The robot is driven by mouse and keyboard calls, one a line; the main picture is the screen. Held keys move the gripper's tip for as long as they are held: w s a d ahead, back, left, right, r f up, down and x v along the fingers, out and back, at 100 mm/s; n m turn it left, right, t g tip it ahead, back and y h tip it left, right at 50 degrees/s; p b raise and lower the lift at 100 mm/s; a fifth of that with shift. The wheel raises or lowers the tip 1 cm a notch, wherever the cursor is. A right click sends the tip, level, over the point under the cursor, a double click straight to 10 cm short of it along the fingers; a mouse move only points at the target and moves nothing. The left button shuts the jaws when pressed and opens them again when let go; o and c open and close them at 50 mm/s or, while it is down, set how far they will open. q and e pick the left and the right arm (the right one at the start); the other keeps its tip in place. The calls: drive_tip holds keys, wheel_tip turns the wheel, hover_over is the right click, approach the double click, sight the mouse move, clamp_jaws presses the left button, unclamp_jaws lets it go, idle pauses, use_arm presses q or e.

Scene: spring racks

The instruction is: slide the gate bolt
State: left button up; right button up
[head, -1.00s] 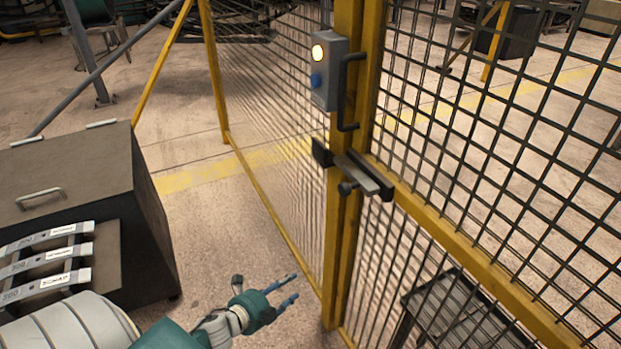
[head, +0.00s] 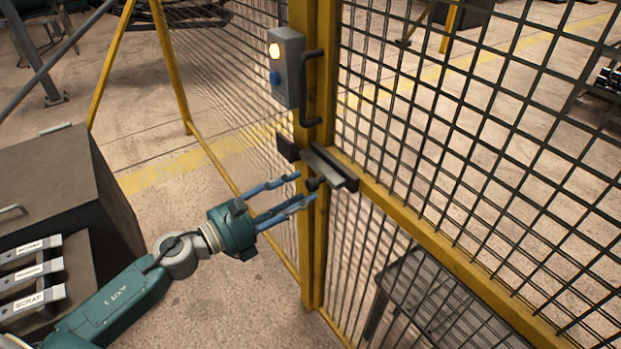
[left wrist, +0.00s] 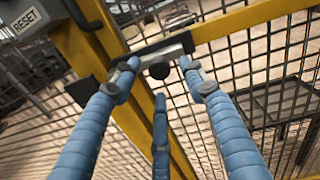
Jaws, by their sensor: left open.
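The gate bolt (head: 324,166) is a grey bar with dark end brackets, lying across the yellow gate post at mid-height. Its dark round knob (head: 313,184) sticks out towards me. My left gripper (head: 305,188) is open with blue fingers, just left of the knob in the head view. In the left wrist view the knob (left wrist: 159,71) sits between the spread fingertips, in front of the bolt bar (left wrist: 150,55). I cannot tell whether any finger touches it. The right gripper is out of view.
A grey control box (head: 285,70) with a lit lamp and blue button is on the post above the bolt, beside a dark gate handle (head: 314,88). Yellow-framed mesh panels (head: 450,150) stand right and behind. A dark cabinet (head: 60,190) stands at left.

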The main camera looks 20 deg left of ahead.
sight(308, 187)
use_arm(q)
drive_tip(key=shift+p+x, duration=0.6)
drive_tip(key=shift+x, duration=1.65)
clamp_jaws()
drive_tip(key=shift+f, duration=0.1)
